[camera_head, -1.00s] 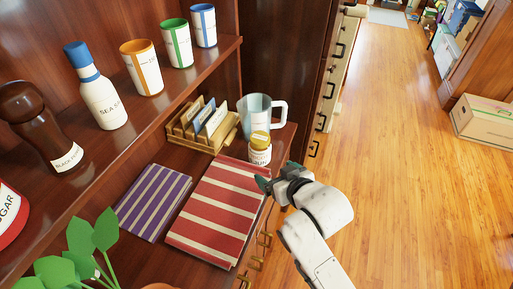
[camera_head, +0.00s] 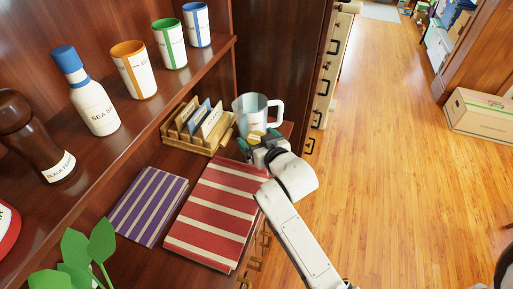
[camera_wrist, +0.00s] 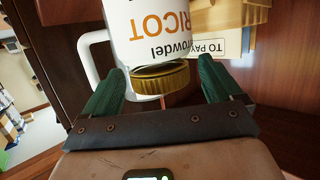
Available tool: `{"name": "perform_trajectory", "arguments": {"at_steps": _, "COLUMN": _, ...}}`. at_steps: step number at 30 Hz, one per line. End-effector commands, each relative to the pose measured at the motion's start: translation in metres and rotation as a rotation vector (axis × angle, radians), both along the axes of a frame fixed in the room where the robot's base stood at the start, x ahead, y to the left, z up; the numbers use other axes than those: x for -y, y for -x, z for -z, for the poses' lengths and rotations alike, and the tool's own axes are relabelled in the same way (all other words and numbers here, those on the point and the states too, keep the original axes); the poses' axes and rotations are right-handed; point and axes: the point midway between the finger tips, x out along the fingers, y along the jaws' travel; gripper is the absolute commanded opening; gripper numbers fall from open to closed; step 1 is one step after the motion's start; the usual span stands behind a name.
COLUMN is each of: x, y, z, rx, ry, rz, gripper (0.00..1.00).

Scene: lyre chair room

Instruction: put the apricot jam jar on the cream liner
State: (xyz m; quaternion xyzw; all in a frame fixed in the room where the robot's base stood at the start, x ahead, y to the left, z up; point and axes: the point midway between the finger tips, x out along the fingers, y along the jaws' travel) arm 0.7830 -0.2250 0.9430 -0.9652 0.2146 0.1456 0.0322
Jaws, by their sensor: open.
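The apricot jam jar (camera_wrist: 150,32) has a white label with orange letters and a gold lid (camera_wrist: 162,78). It stands at the right end of the wooden surface, beyond the red striped item. In the head view only a bit of its yellow lid (camera_head: 256,135) shows; my gripper (camera_head: 259,141) hides the rest. In the wrist view my gripper (camera_wrist: 158,75) is open, with a green finger on each side of the lid end of the jar. I cannot tell whether either finger touches it. I cannot make out a cream liner for sure.
Red (camera_head: 218,212) and purple (camera_head: 148,205) striped flat items lie in front. An upper shelf (camera_head: 190,85) holds several containers.

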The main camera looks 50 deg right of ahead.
Motion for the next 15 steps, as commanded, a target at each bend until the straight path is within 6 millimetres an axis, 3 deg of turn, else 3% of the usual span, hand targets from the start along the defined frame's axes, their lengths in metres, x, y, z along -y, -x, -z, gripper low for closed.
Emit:
{"name": "perform_trajectory", "arguments": {"at_steps": 6, "x": 0.009, "y": -0.021, "z": 0.006, "rx": 0.000, "ry": 0.000, "rz": 0.000, "gripper": 0.92}}
{"name": "perform_trajectory", "arguments": {"at_steps": 15, "x": 0.010, "y": -0.022, "z": 0.008, "rx": -0.001, "ry": 0.000, "rz": 0.000, "gripper": 0.90}}
